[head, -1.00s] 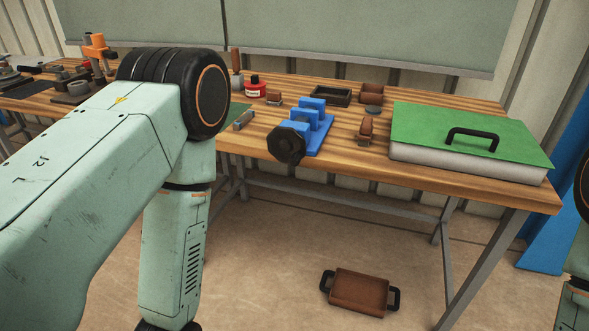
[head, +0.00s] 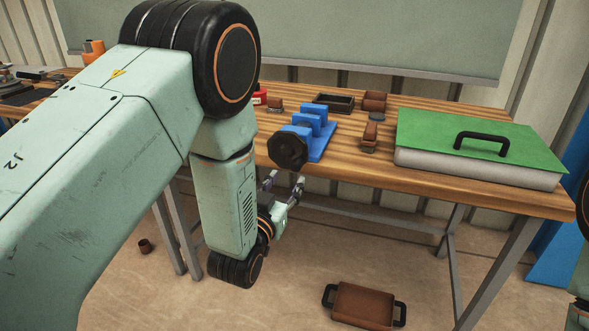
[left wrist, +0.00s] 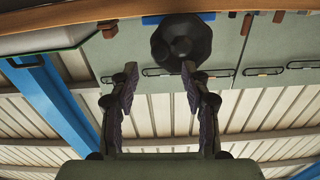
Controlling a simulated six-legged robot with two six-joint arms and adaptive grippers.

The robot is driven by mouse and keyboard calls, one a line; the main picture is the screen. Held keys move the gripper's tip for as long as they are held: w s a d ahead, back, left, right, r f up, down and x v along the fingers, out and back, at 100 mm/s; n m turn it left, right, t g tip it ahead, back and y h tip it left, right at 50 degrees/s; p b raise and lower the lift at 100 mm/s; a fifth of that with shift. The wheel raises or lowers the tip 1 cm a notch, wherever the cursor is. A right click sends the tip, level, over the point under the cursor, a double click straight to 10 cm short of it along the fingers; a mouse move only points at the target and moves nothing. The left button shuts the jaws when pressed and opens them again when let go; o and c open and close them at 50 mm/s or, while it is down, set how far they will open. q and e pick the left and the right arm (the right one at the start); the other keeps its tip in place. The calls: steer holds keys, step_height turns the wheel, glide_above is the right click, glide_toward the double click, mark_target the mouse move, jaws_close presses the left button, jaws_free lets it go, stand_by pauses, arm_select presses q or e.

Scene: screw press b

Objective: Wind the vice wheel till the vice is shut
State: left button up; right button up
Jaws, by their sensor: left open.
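The blue vice (head: 317,140) sits at the front edge of the wooden workbench, with gaps showing between its upright blocks. Its wheel (head: 287,150) is a black, many-sided knob facing the front. My left gripper (head: 283,183) is open and empty, just below the wheel and apart from it. In the left wrist view the wheel (left wrist: 181,42) shows beyond the two spread fingertips (left wrist: 160,78), nearer the right-hand one. My right gripper is not in view.
A white case with a green lid (head: 480,150) stands at the right of the bench (head: 420,190). A brown-handled tool (head: 369,137) and a dark tray (head: 333,103) lie near the vice. A brown tray (head: 364,306) lies on the floor.

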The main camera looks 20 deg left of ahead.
mark_target(295, 169)
arm_select(q)
steer(key=w, duration=0.4)
steer(key=w+b, duration=0.1)
steer(key=shift+w+f, duration=0.25)
steer(key=shift+w, duration=0.15)
steer(key=shift+w+d, duration=0.1)
steer(key=shift+w, duration=0.25)
steer(key=shift+w+r, duration=0.15)
steer(key=shift+r, duration=0.05)
steer(key=shift+w+f, duration=0.1)
steer(key=shift+w, duration=0.05)
jaws_close()
